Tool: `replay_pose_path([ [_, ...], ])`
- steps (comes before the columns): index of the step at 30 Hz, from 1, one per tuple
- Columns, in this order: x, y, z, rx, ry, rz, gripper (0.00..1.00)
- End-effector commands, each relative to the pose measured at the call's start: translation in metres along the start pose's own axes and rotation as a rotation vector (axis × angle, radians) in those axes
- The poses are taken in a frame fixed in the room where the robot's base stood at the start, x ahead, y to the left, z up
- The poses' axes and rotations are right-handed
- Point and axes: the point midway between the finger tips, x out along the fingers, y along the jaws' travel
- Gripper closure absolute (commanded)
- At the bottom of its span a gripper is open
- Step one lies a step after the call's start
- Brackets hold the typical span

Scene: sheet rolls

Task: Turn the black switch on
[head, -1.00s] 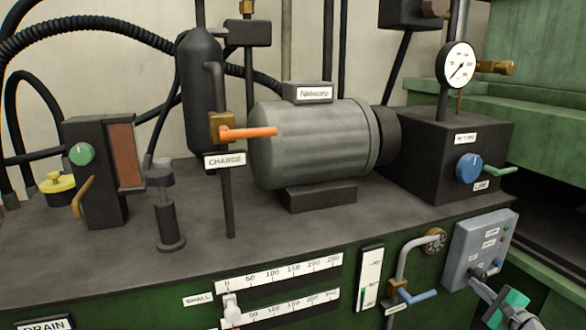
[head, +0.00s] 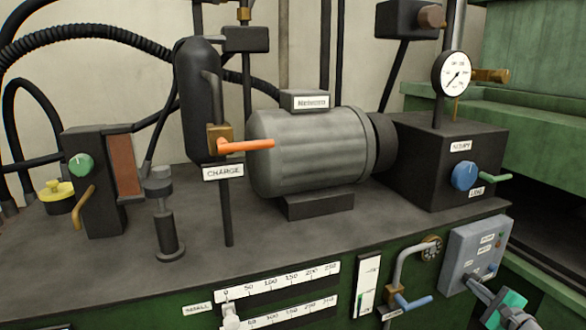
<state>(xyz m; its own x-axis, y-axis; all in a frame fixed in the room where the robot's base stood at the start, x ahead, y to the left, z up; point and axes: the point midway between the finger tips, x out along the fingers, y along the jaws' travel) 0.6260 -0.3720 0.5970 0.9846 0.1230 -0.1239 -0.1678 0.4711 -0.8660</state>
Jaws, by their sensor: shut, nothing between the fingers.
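A grey-blue control box (head: 470,248) stands on the green front face at the right. It carries small labels, small indicator lights near its right edge and small dark switches low down. One dark switch (head: 490,269) shows at the lower right of the box; it is too small to tell its colour or position surely. My gripper (head: 474,286) comes in from the bottom right corner, with a green patch on it. Its fingers are shut and empty, with the tips at the lower part of the box. They cover part of that area, and I cannot tell whether they touch a switch.
A pipe with a blue lever (head: 414,302) is close left of the box. A black block with a blue knob (head: 465,175) and a gauge (head: 452,76) stands above. A grey motor (head: 310,150) and an orange lever (head: 246,145) are further left. A dark gap lies at right.

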Motion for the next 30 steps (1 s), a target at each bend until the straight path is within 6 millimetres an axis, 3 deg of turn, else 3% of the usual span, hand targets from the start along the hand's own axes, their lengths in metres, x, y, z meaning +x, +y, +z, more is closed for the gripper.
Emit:
replay_pose_path([
  [15,0.001,-0.015,-0.002,-0.001,0.0,0.0,1.0],
  [30,0.001,-0.017,-0.003,0.0,0.002,0.0,1.0],
])
